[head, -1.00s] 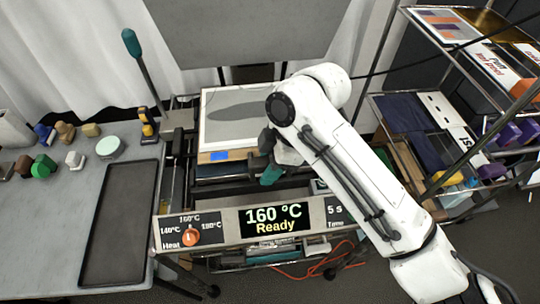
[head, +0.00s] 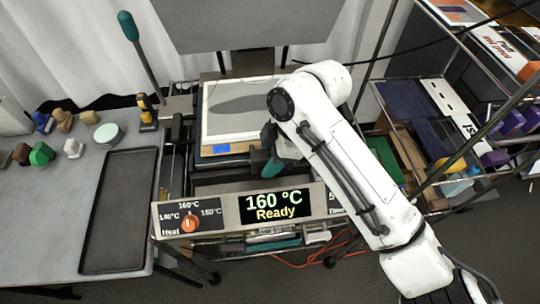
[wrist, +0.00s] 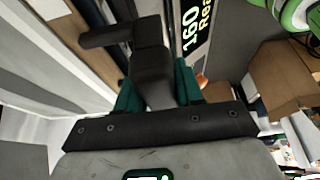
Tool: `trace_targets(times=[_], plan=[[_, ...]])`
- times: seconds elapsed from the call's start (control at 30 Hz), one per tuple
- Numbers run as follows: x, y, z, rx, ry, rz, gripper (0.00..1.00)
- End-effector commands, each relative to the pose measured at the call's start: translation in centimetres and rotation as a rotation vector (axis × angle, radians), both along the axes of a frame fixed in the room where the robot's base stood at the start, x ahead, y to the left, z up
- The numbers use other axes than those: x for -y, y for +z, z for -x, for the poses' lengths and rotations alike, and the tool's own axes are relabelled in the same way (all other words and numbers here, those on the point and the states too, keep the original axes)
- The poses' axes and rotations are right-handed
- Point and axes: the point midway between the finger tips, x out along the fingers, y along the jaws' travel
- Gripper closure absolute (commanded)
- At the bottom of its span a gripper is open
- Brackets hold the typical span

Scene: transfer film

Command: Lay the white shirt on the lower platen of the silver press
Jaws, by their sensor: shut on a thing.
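The silver press has a raised grey upper platen (head: 250,24) and a lower platen (head: 206,135) beneath it, with a pale, white-bordered surface and a grey oval patch. Whether a cloth or film lies on it, I cannot tell. I cannot pick out the white shirt with certainty. My gripper (head: 268,160) is at the front right of the lower platen, above the control panel (head: 215,213). In the wrist view, its teal fingers (wrist: 158,92) are shut on a dark grey handle (wrist: 150,60) with a crosswise bar. The handle is mostly hidden in the head view.
A lever with a teal grip (head: 127,25) stands left of the press. The grey table (head: 40,210) holds a dark empty tray (head: 118,220) and several small coloured blocks. A rack (head: 470,150) with dark folded cloths and printed boards stands right. The panel reads 160 °C, Ready.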

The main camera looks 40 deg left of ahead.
Motion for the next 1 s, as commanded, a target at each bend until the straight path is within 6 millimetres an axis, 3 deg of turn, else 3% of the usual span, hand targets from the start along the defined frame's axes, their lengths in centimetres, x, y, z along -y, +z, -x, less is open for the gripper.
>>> trace_targets(times=[0.83, 0.87, 1.0], plan=[[0.0, -1.1, 0.0, 0.0, -0.001, -0.002, 1.0], [0.0, -1.0, 0.0, 0.001, 0.0, -0.003, 0.61], [0.0, -1.0, 0.0, 0.001, -0.001, -0.001, 0.47]])
